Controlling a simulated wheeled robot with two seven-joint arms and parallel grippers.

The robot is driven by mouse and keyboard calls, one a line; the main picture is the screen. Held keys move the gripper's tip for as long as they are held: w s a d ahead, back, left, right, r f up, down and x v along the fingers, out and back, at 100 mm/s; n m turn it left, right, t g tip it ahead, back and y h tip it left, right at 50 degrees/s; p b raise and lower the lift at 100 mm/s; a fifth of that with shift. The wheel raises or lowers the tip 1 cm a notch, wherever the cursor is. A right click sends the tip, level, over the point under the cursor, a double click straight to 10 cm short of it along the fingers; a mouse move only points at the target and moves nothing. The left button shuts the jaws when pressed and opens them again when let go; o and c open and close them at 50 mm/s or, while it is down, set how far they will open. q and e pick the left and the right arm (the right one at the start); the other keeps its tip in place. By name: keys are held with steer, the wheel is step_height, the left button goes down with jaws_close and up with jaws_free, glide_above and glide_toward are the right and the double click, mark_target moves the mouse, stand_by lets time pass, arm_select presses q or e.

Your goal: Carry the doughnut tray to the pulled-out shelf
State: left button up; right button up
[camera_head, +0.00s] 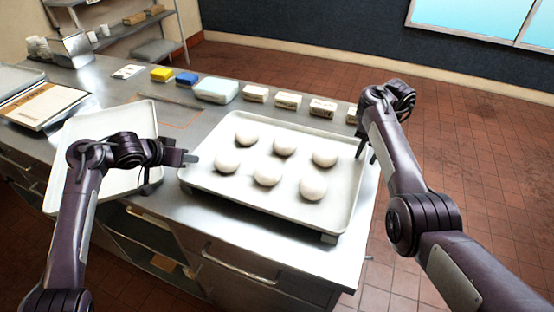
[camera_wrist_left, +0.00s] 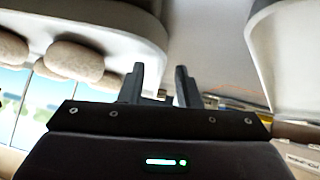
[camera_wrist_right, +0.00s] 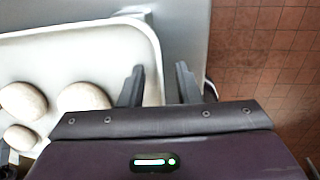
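The doughnut tray (camera_head: 275,202) is a pale rimmed tray with several round, pale doughnuts (camera_head: 267,173) on it. It lies at the counter's right end, with a dark block under its front right corner. My left gripper (camera_head: 190,158) is at the tray's left rim, fingers apart; the tray also shows in the left wrist view (camera_wrist_left: 112,22). My right gripper (camera_head: 364,150) is at the right rim, fingers apart, with the rim (camera_wrist_right: 152,62) close to them in the right wrist view. I cannot tell whether either touches the rim. I cannot make out a pulled-out shelf for certain.
A second pale tray (camera_head: 118,125) lies left of the doughnut tray, partly behind my left arm. Several small packages, including a yellow one (camera_head: 162,74), line the counter's (camera_head: 215,213) back edge. An open compartment (camera_head: 150,240) is below. Tiled floor (camera_head: 480,150) is clear at right.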

arm_select(q)
jaws_close()
arm_select(e)
jaws_close()
steer(key=shift+f, duration=0.15)
stand_by(1.0)
arm_select(q)
steer(key=shift+r, duration=0.1)
